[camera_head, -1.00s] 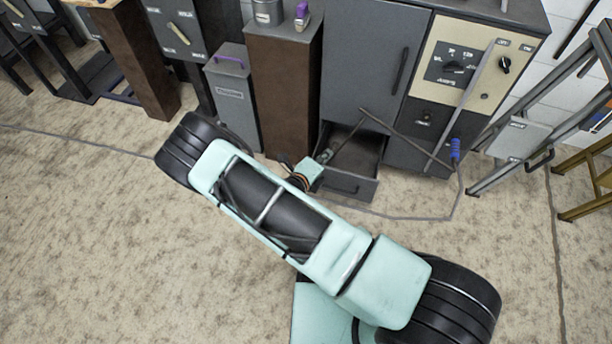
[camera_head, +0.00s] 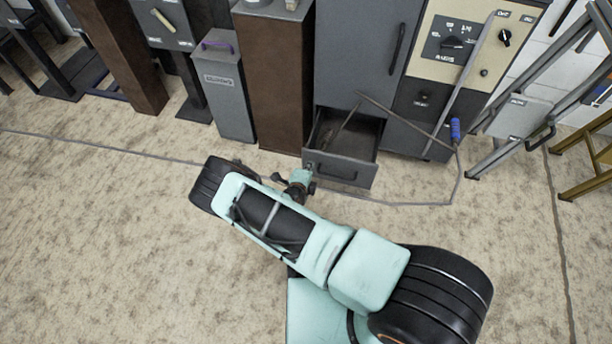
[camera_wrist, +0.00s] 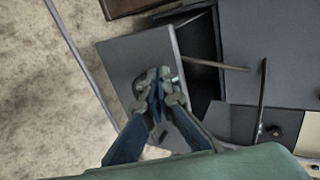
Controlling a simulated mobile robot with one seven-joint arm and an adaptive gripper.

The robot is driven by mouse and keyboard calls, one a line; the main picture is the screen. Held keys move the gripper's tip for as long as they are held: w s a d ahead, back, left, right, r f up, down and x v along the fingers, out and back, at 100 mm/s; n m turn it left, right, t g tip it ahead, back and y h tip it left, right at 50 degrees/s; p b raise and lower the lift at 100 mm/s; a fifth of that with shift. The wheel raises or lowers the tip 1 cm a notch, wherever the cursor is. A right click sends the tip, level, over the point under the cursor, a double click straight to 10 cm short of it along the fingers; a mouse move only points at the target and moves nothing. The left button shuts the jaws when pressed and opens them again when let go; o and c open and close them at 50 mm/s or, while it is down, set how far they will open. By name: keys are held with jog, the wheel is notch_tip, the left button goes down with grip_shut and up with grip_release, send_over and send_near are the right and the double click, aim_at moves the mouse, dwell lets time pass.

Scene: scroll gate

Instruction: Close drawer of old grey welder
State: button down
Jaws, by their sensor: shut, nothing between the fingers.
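The old grey welder (camera_head: 364,60) stands at the back, with a cream and black control panel and a dark door handle. Its low drawer (camera_head: 340,168) is pulled out, and the dark inside shows from above. In the wrist view the drawer front (camera_wrist: 132,66) is a grey panel with the dark opening behind it. My gripper (camera_wrist: 158,84) is shut and empty, with its fingertips over the drawer front; whether they touch it I cannot tell. In the head view my gripper (camera_head: 310,183) is just in front of the drawer's lower left corner.
A thin rod (camera_head: 405,120) slants above the drawer toward a blue-handled piece (camera_head: 455,130). A brown cabinet (camera_head: 275,85) and a grey bin (camera_head: 232,98) stand to the left. A cable (camera_head: 400,203) lies on the floor in front. Open floor spreads at the lower left.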

aim_at(314, 154)
jog(key=shift+w+d+b, duration=0.2)
jog(key=shift+w+d, duration=0.1)
jog(key=shift+w, duration=0.75)
jog(key=shift+w+d+b, duration=0.2)
jog(key=shift+w+d, duration=0.05)
jog(key=shift+w, duration=0.75)
jog(key=shift+w, duration=0.1)
